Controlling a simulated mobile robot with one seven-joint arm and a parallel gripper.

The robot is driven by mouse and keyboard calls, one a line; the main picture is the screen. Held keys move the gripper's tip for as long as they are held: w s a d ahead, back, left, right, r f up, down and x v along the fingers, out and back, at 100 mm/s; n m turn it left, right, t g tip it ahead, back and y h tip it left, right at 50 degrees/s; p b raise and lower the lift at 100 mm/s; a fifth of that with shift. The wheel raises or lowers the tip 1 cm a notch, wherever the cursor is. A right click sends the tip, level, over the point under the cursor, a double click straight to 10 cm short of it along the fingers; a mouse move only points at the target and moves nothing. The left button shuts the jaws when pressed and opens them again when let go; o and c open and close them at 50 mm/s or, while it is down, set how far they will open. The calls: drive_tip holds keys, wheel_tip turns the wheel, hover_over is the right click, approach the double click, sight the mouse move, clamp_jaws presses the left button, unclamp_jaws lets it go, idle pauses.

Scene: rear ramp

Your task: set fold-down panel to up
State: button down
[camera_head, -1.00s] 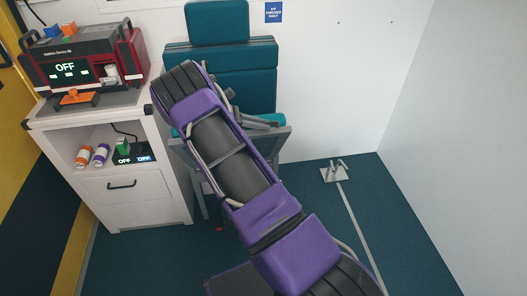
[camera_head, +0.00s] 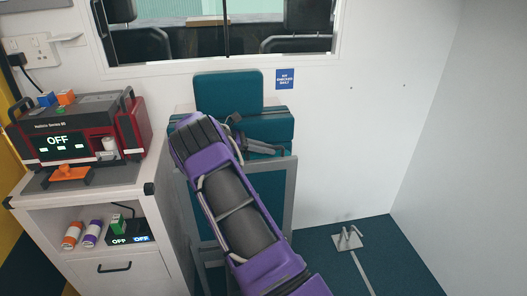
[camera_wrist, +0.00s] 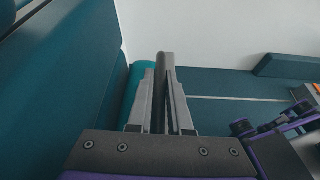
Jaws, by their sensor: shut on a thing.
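The fold-down panel is the teal seat with a grey frame (camera_head: 290,195). In the head view it stands nearly upright in front of the teal backrest (camera_head: 228,92). My purple and black arm covers much of its middle. In the wrist view my gripper (camera_wrist: 162,78) is shut on a thin dark edge of the panel, with one grey finger on each side. A rounded teal cushion part shows just left of the fingers.
A white cabinet (camera_head: 165,225) stands close on the left, with a red and black device (camera_head: 82,130) on top and small bottles on its shelf. A metal floor bracket (camera_head: 348,238) is at the right. The floor and wall at right are otherwise clear.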

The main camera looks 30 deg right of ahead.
drive_tip(key=shift+w+f, duration=0.15)
drive_tip(key=shift+w, duration=0.1)
drive_tip(key=shift+w+r, duration=0.2)
drive_tip(key=shift+r, duration=0.1)
drive_tip(key=c, duration=0.8)
unclamp_jaws()
drive_tip(key=shift+w+d, duration=0.1)
drive_tip(key=shift+w, duration=0.1)
drive_tip(key=shift+c, duration=0.2)
drive_tip(key=v, duration=1.7)
drive_tip(key=shift+a, duration=0.2)
drive_tip(key=shift+w, duration=0.1)
